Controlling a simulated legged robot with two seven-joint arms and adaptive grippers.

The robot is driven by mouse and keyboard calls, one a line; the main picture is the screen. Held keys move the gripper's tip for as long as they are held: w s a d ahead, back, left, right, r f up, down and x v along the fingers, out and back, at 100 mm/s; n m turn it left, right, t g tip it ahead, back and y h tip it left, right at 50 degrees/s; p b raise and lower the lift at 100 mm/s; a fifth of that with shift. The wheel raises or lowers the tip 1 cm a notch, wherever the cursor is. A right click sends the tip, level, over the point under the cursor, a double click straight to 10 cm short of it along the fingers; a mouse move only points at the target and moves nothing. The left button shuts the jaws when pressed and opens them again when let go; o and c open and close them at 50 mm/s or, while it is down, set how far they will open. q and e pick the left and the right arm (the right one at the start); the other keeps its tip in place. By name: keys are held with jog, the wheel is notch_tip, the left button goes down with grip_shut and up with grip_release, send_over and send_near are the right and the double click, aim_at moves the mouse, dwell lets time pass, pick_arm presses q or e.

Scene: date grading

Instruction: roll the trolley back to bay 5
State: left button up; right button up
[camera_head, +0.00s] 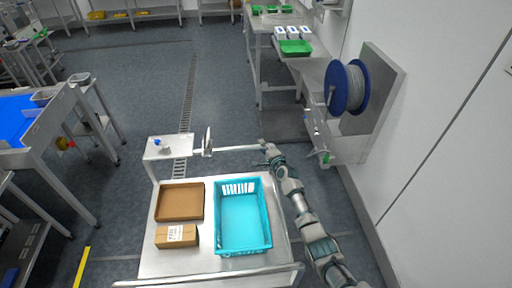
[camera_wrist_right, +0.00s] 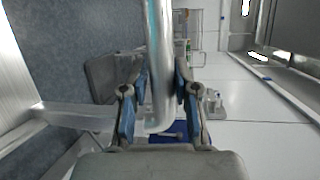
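The trolley (camera_head: 200,262) is a metal cart with a flat top in the lower middle of the head view. A turquoise crate (camera_head: 267,225), a shallow brown tray (camera_head: 181,202) and a small cardboard box (camera_head: 177,236) are on it. A rail (camera_head: 210,277) runs along its near edge. A metal bar (camera_head: 238,149) lies beyond its far edge. My right gripper (camera_head: 268,149) is at this bar's right end. In the right wrist view a metal bar (camera_wrist_right: 160,50) runs between its two fingers; whether they press on it is unclear. My left gripper is out of view.
A white wall with a blue hose reel (camera_head: 347,87) is close on the right. A bench with green trays (camera_head: 295,47) stands at the back right. A table with a blue surface (camera_head: 22,115) stands left. A yellow floor line (camera_head: 82,267) shows lower left. Open floor (camera_head: 125,75) lies behind.

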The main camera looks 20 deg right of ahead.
jog(key=shift+o, duration=1.4)
jog(key=shift+a+f, duration=0.5)
jog(key=shift+f, duration=0.05)
jog(key=shift+w+a, duration=0.25)
jog(key=shift+a+r, duration=0.1)
jog(key=shift+a, duration=0.15)
jog(key=shift+s+d+r, duration=0.1)
jog(key=shift+s+r, duration=0.1)
jog(key=shift+s, duration=0.25)
jog(key=v, duration=0.7)
jog(key=shift+s, duration=0.15)
jog(key=shift+x, duration=4)
jog(key=shift+d+r, duration=0.15)
jog(key=shift+d, duration=0.1)
